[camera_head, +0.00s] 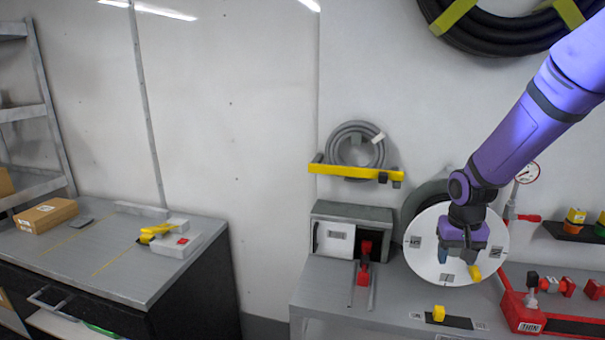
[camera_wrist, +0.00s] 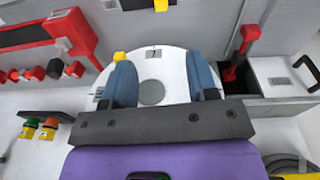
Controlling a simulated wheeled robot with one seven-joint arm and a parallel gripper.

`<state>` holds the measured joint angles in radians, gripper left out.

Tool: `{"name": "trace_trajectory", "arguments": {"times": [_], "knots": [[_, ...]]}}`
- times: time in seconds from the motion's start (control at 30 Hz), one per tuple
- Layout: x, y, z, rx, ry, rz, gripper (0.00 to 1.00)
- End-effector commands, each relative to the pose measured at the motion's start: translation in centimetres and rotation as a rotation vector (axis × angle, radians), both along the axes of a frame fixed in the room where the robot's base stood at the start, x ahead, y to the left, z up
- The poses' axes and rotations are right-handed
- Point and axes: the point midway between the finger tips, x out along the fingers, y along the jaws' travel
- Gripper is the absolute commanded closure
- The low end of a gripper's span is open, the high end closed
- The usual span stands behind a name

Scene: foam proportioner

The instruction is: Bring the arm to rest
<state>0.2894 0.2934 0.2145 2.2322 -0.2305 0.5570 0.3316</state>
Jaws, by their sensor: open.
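My purple arm comes in from the upper right in the head view. My gripper (camera_head: 460,254) is in front of the white round disc (camera_head: 430,262), over its right-hand part. In the wrist view the two blue fingers of my gripper (camera_wrist: 161,75) stand wide apart with nothing between them but the face of the disc (camera_wrist: 152,65). I cannot tell whether the fingers touch the disc. A yellow piece (camera_head: 475,272) at the disc's rim shows just below right of the gripper.
A grey box with a red lever (camera_head: 365,262) stands left of the disc. Red equipment (camera_head: 525,315) is at the right. A yellow knob (camera_head: 438,313) sits in front. Left of a gap is a separate bench (camera_head: 100,255). A gauge (camera_head: 527,173) is on the wall.

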Motion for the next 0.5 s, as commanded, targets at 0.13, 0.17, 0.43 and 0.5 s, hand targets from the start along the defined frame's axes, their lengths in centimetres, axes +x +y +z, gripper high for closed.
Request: {"name": "trace_trajectory", "arguments": {"times": [0.13, 0.17, 0.43, 0.5], "knots": [[-2.1, 0.8, 4.8, -0.029, -0.047, 0.025, 0.47], [-2.6, 0.9, 5.6, -0.034, -0.055, 0.03, 0.47], [-7.6, 2.4, 12.4, -0.06, -0.133, 0.074, 0.47], [-9.1, 2.8, 13.9, -0.063, -0.154, 0.085, 0.47]]}}
